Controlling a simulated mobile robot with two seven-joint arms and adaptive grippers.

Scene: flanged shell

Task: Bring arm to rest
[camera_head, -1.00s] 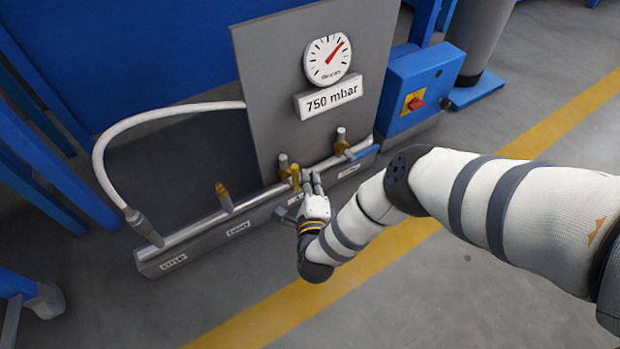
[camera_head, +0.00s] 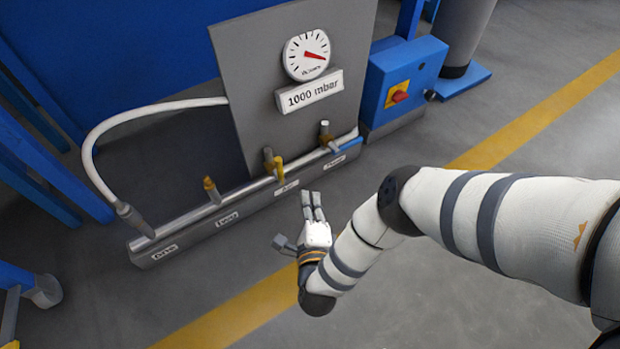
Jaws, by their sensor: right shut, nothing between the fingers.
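My right arm (camera_head: 460,205) comes in from the right, in a white padded sleeve with dark bands. My right gripper (camera_head: 312,204) is in front of the pipe manifold, over the grey floor. It looks shut and empty, its fingers pointing toward the manifold and apart from the valves. The manifold (camera_head: 197,214) carries several valves with handles. One is the yellow-handled valve (camera_head: 277,163), another the blue-handled valve (camera_head: 346,145). The round gauge (camera_head: 306,54) has a red needle, and the plate under it (camera_head: 309,92) reads 1000 mbar. My left gripper is not in view.
A blue box with a red switch (camera_head: 400,96) stands right of the grey panel (camera_head: 240,70). A white hose (camera_head: 97,131) loops at the left end of the manifold. Blue frames stand at the left. The floor (camera_head: 450,290) before the manifold is clear around a yellow line.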

